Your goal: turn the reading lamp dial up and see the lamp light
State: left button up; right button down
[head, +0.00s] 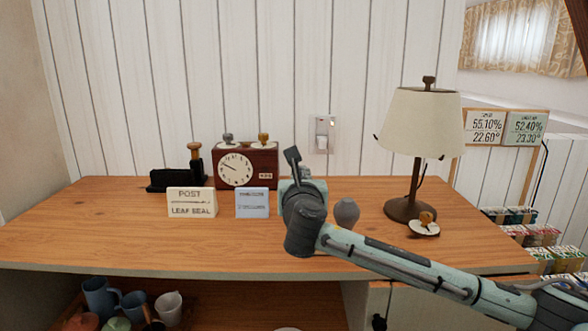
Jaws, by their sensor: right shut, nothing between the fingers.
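The reading lamp (420,120) stands at the right of the wooden desk, with a cream shade on a dark brown stem and round base. No clear glow shows from its shade. The dial (426,226), a pale disc with an orange-brown knob, lies on the desk just in front of the lamp base. My right gripper (292,156) is shut and empty. It is near the middle of the picture, well left of the lamp and dial, and largely hidden behind its own wrist. My left gripper is not in view.
A wooden clock (248,167), a black press (176,178), a cream card (191,203) and a blue card (252,204) stand on the desk (90,235) at left. A grey vase (346,212) stands between my right wrist and the lamp. A wall switch (322,136) is behind.

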aim_at(425, 218)
jog(key=k+j, duration=0.25)
jog(key=k, duration=0.15)
jog(key=k+j, duration=0.25)
jog(key=k, duration=0.15)
